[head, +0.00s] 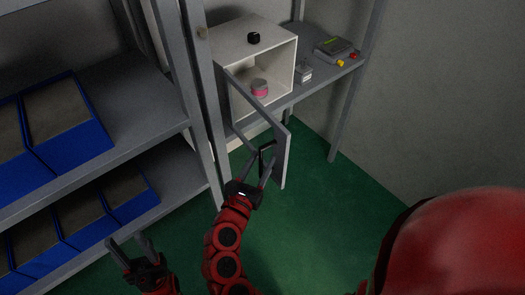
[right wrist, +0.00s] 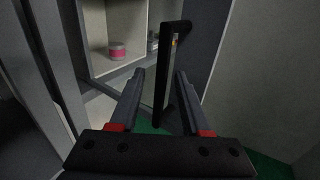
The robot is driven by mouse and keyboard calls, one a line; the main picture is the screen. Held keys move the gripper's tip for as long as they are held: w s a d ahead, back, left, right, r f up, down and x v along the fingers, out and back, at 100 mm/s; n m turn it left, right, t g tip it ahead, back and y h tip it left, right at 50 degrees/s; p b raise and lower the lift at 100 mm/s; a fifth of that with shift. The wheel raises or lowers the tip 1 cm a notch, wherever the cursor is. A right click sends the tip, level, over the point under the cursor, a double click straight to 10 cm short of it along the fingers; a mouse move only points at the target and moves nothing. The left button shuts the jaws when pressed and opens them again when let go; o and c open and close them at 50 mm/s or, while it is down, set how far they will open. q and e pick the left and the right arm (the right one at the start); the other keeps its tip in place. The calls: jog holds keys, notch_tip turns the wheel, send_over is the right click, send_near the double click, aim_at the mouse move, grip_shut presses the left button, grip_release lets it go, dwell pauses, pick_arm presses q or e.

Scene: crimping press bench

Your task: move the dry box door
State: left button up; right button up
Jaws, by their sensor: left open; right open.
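The white dry box (head: 226,47) stands on the shelf at the upper middle of the head view. Its grey door (head: 284,152) is swung open toward me; in the right wrist view the door (right wrist: 204,38) is the dark panel behind the handle. The black upright handle (right wrist: 161,95) stands between the two fingers of my right gripper (right wrist: 160,78), which is open around it. In the head view my right gripper (head: 262,168) is at the door's handle side. My left gripper (head: 130,246) is open and empty at the lower left, near the lower shelf.
A pink-banded jar (head: 260,88) is inside the box, and a black knob-like object (head: 253,38) sits on top. A grey device (head: 336,48) and a small white container (head: 304,73) are on the shelf. Blue bins (head: 88,140) fill the left rack. Green floor (head: 310,215) is clear.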

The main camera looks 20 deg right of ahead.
jog(key=shift+s, duration=0.1)
jog(key=shift+c, duration=0.3)
grip_shut()
jog(key=shift+r, duration=0.1)
dwell(1.0)
